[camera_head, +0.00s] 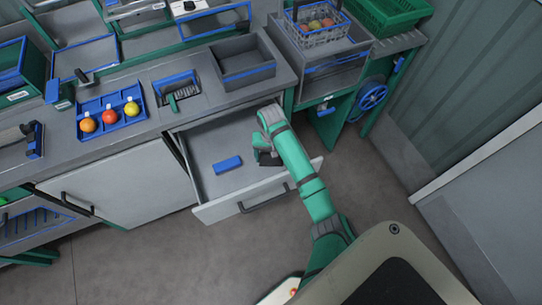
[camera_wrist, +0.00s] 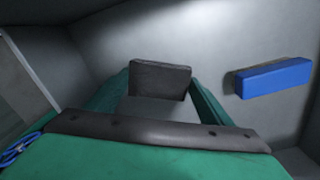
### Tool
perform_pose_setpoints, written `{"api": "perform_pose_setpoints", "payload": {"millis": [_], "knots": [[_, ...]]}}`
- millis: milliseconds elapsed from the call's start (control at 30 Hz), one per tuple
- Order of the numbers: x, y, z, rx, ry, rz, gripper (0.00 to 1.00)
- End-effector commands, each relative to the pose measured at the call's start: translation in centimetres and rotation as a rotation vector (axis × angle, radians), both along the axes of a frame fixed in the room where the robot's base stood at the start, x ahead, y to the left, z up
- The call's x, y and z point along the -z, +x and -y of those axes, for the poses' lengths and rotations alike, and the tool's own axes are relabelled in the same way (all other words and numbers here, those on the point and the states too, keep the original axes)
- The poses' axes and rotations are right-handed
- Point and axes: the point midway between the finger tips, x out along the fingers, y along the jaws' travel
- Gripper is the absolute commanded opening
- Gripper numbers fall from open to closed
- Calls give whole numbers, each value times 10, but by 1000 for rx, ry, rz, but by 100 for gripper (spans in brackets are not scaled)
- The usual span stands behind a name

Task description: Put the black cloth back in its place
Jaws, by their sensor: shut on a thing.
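The black cloth (camera_wrist: 160,79) shows in the wrist view as a small dark block, apparently folded, between the green fingers of my gripper (camera_wrist: 158,92). My gripper is shut on it. In the head view my gripper (camera_head: 264,151) is low inside the open drawer (camera_head: 222,142), at its right side. A dark patch there is mostly hidden by my wrist, and I cannot tell whether the cloth touches the drawer floor. A blue block (camera_head: 227,165) lies on the drawer floor left of my gripper, and shows at the right in the wrist view (camera_wrist: 273,78).
The drawer's front panel (camera_head: 222,209) with its handle stands pulled out below the counter. The drawer's middle floor is clear.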

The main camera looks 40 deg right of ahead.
Motion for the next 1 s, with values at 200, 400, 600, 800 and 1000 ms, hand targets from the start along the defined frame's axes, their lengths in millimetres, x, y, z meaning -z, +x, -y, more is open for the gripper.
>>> {"api": "perform_pose_setpoints", "payload": {"millis": [200, 400, 600, 800, 1000], "knots": [[4, 0, 0, 0, 1, -1, 50], [6, 0, -1, -1, 1, 0, 91], [6, 0, 0, -1, 0, 0, 96], [6, 0, 0, -1, 0, 0, 84], [6, 0, 0, 0, 0, 0, 84]]}}
